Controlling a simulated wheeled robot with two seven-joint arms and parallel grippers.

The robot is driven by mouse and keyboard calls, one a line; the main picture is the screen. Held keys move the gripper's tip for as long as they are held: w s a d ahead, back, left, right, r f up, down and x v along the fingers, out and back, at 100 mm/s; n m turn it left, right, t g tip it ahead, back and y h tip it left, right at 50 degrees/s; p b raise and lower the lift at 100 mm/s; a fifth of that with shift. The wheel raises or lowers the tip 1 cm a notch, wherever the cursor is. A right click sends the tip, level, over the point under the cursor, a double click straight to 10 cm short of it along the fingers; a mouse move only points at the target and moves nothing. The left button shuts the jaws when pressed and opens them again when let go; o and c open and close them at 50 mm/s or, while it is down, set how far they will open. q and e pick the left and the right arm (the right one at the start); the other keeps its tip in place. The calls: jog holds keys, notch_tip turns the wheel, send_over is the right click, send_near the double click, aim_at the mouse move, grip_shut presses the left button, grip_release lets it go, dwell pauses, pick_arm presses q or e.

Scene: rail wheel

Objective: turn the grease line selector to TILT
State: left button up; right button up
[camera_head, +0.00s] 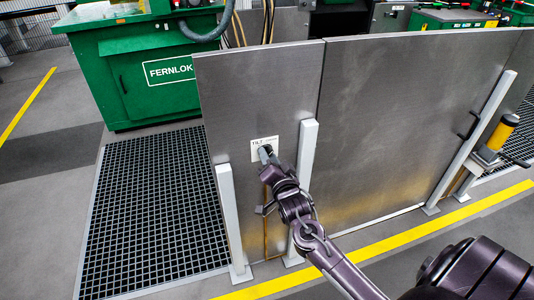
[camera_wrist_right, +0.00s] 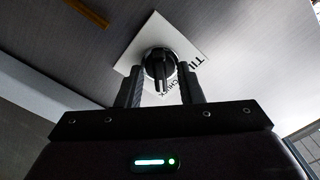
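The grease line selector is a dark round knob with a narrow raised grip (camera_wrist_right: 160,73), on a white label plate (camera_wrist_right: 190,42) marked TILT. A second word on the plate is partly hidden. In the head view the plate (camera_head: 257,143) is on the left grey panel, with the knob mostly hidden behind my gripper. My right gripper (camera_head: 267,155) is at the plate. In the right wrist view its two fingers (camera_wrist_right: 161,85) stand apart on either side of the knob, with gaps visible beside the grip. I cannot tell which mark the knob points to. My left gripper is not in view.
Grey metal panels (camera_head: 400,120) stand on pale posts (camera_head: 305,165). A green FERNLOK cabinet (camera_head: 150,80) is behind at left, beside a black floor grating (camera_head: 155,210). A yellow cylinder (camera_head: 505,128) is at right. A yellow line (camera_head: 440,229) crosses the open floor in front.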

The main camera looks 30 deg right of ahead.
grip_shut()
jog(key=n+p, duration=0.2)
jog(key=n, duration=0.2)
jog(key=shift+n+p, duration=0.4)
jog(key=n+p, duration=0.2)
jog(key=n, duration=0.2)
jog(key=shift+n, duration=0.3)
